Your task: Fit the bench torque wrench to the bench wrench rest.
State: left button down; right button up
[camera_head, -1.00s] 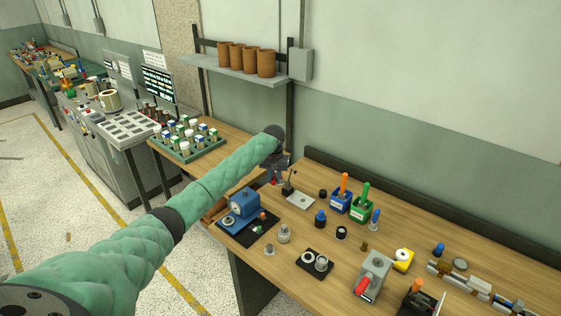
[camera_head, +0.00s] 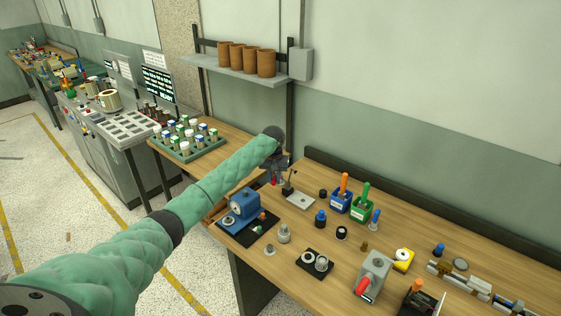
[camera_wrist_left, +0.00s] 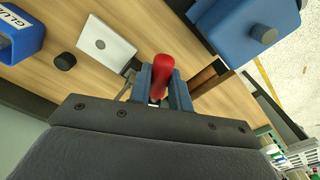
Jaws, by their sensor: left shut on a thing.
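My left gripper (camera_head: 276,178) is over the far left part of the wooden bench. In the left wrist view its two blue-grey fingers (camera_wrist_left: 160,88) are shut on a red handle (camera_wrist_left: 162,68), which I take to be the bench torque wrench; the rest of it is mostly hidden by the fingers and palm. A pale plate (camera_head: 300,202) with a dark upright post beside it lies just right of the gripper; the plate also shows in the left wrist view (camera_wrist_left: 105,45). I cannot tell for sure whether this is the wrench rest. My right gripper is out of view.
A blue device (camera_head: 243,204) on a dark mat stands close in front of the gripper. Blue (camera_head: 341,202) and green (camera_head: 362,209) holders stand to the right. A black cap (camera_wrist_left: 65,61) lies near the plate. Several small parts crowd the bench (camera_head: 440,230).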

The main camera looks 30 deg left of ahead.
pick_arm(q)
jog(key=shift+w+a, duration=0.25)
jog(key=shift+w, duration=0.8)
dwell(1.2)
jog(key=c, duration=1.2)
grip_release()
jog(key=shift+r, duration=0.1)
jog(key=shift+b, duration=0.3)
